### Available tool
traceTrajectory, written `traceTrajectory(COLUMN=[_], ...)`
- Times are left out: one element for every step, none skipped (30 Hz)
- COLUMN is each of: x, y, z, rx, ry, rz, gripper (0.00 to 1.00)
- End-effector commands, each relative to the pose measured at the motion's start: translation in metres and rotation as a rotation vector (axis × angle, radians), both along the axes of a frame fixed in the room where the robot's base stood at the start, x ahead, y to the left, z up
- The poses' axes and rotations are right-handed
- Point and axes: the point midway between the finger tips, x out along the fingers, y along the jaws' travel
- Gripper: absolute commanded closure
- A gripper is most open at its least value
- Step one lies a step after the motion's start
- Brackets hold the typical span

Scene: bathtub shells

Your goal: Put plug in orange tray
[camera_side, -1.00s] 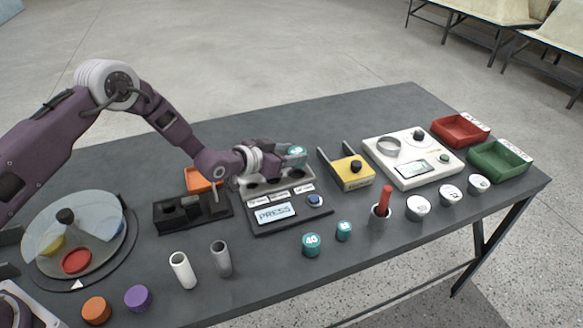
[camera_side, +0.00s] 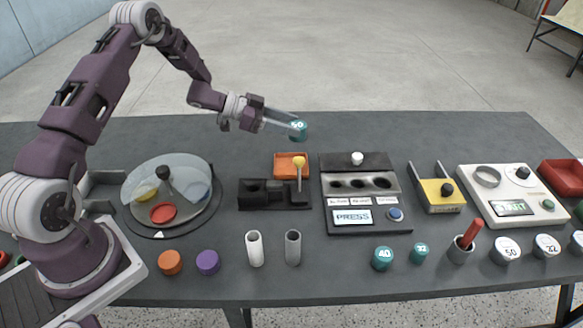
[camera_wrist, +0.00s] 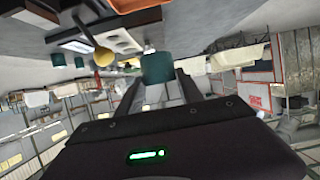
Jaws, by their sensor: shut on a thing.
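My gripper (camera_side: 284,119) is shut on a teal plug (camera_side: 298,130) with a white number on top. The plug hangs in the air at the fingertips, above the far side of the table. In the wrist view the plug (camera_wrist: 157,68) sits between the two finger ends. The orange tray (camera_side: 283,172) lies on the table below the plug in the side view, apart from it. Part of the tray (camera_wrist: 130,4) shows at the top edge of the wrist view.
A yellow-knobbed lever (camera_side: 298,161) stands upright at the tray's front right. Right of the tray is a panel with several holes (camera_side: 357,182) and a PRESS display. A dark block fixture (camera_side: 262,195) is in front. Other teal plugs (camera_side: 382,258) stand near the front edge.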

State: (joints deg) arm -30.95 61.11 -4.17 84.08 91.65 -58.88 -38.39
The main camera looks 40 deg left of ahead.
Motion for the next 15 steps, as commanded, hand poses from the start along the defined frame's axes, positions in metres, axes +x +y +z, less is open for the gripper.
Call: traceTrajectory(x=[-0.006, -0.008, -0.011, -0.012, -0.013, -0.013, -0.013, -0.013, -0.013, -0.012, -0.012, -0.012, -0.012, -0.012, -0.012], y=[0.007, 0.009, 0.011, 0.012, 0.012, 0.012, 0.011, 0.011, 0.011, 0.011, 0.011, 0.011, 0.011, 0.011, 0.011], z=[-0.002, -0.004, -0.01, -0.018, -0.025, -0.036, -0.043, -0.049, -0.056, -0.061, -0.065, -0.073, -0.079, -0.086, -0.093], rx=[-0.002, -0.002, -0.002, -0.003, -0.003, -0.003, -0.003, -0.002, -0.002, -0.002, -0.001, -0.001, -0.001, -0.001, -0.002], ry=[-0.001, -0.001, -0.001, 0.001, 0.001, 0.001, 0.001, -0.001, -0.001, -0.001, -0.002, -0.002, -0.001, -0.001, -0.001], rz=[-0.008, -0.014, -0.018, -0.02, -0.022, -0.023, -0.023, -0.023, -0.022, -0.022, -0.022, -0.023, -0.022, -0.022, -0.022], gripper=[1.0, 1.0, 1.0, 1.0, 1.0, 1.0, 1.0, 1.0, 1.0, 1.0, 1.0, 1.0, 1.0, 1.0, 1.0])
